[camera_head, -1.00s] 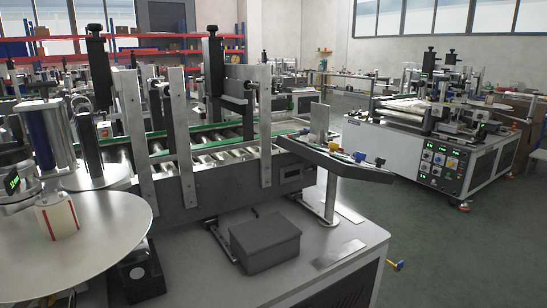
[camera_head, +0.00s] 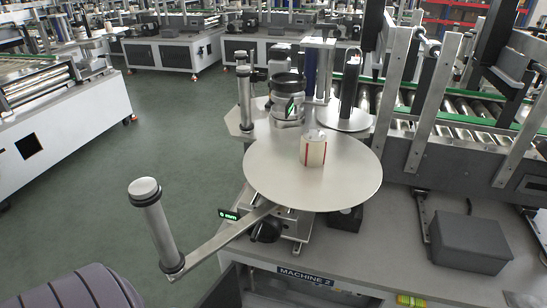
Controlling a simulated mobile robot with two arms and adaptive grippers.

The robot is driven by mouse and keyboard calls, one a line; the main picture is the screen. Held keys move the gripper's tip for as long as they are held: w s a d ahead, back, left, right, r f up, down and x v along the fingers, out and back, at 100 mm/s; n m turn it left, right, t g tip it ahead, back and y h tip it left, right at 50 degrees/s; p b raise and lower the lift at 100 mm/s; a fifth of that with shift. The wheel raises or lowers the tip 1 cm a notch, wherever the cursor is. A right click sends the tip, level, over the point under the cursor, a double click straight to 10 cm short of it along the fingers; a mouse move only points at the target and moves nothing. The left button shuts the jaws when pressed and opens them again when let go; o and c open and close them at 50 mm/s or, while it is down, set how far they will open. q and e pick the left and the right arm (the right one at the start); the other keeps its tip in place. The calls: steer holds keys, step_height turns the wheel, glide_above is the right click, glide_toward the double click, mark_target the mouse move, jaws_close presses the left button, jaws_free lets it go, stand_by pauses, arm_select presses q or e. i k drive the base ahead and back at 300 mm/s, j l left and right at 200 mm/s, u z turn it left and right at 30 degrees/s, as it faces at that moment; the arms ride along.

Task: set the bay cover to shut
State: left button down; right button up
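The machine labelled "MACHINE 2" (camera_head: 306,276) stands at the right and centre. Below its tabletop a dark opening shows at the bottom edge of the picture. A dark panel (camera_head: 217,290) stands out at the opening's left end. It looks like the bay cover swung open, but most of it is cut off by the frame, so its full angle cannot be told. Neither of my grippers is in view.
A label disc (camera_head: 265,170) with a small roll (camera_head: 313,150) sits over the machine's left end. A metal arm with an upright roller (camera_head: 155,225) juts out left over the floor. A grey box (camera_head: 470,240) sits on the tabletop. Green floor (camera_head: 165,150) is clear at left.

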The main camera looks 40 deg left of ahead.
mark_target(253, 285)
steer(key=u, duration=1.2)
